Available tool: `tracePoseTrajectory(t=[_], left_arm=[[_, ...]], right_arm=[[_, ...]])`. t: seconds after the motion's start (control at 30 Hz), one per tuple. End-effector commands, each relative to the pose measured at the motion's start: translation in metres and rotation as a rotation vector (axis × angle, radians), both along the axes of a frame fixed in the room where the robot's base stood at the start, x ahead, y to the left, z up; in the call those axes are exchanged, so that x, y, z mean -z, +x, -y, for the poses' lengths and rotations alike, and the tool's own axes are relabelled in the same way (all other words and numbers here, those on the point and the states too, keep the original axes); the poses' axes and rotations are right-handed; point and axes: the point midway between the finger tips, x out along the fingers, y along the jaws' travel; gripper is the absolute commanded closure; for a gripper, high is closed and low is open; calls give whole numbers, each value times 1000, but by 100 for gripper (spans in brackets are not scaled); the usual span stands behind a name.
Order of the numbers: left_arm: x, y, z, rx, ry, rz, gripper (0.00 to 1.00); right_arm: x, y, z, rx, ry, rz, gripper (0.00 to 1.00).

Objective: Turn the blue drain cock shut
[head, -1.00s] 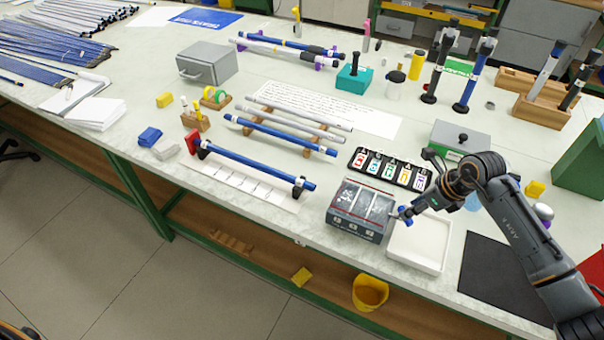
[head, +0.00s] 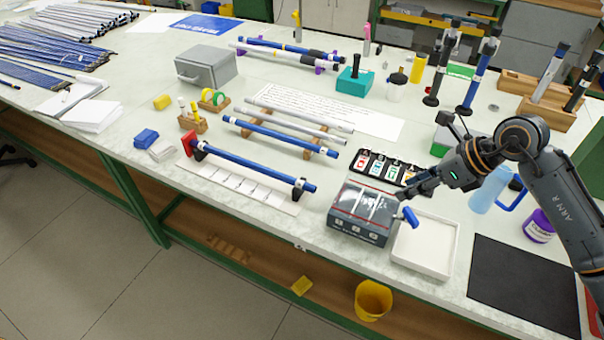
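The blue drain cock (head: 411,217) sticks out from the right side of a dark grey box with a glossy top (head: 361,228), near the table's front edge. Its handle slants down to the right, over the edge of a white tray (head: 426,268). My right gripper (head: 403,194) is just above and behind the cock, at the box's back right corner, and appears apart from the cock. Its fingers are too small and dark to tell whether they are open. My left gripper is not in view.
A black card rack (head: 378,168) lies behind the box. A light blue bottle (head: 487,190) and a purple-labelled jar (head: 539,226) stand to the right, near my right arm. A black mat (head: 522,283) lies at the front right. A blue rod (head: 250,166) rests on stands to the left.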

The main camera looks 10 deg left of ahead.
Motion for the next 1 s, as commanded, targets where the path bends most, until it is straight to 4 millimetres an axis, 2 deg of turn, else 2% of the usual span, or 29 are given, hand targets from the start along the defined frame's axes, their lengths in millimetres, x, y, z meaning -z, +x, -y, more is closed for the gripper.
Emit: tracePoseTrajectory(t=[0.2,0.57,1.0], left_arm=[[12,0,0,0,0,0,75],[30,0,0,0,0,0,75],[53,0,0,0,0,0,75]], right_arm=[[4,-5,-45,-53,135,-6,62],[-3,-17,-116,-122,372,-23,62],[-26,-35,-195,-166,687,-75,62]])
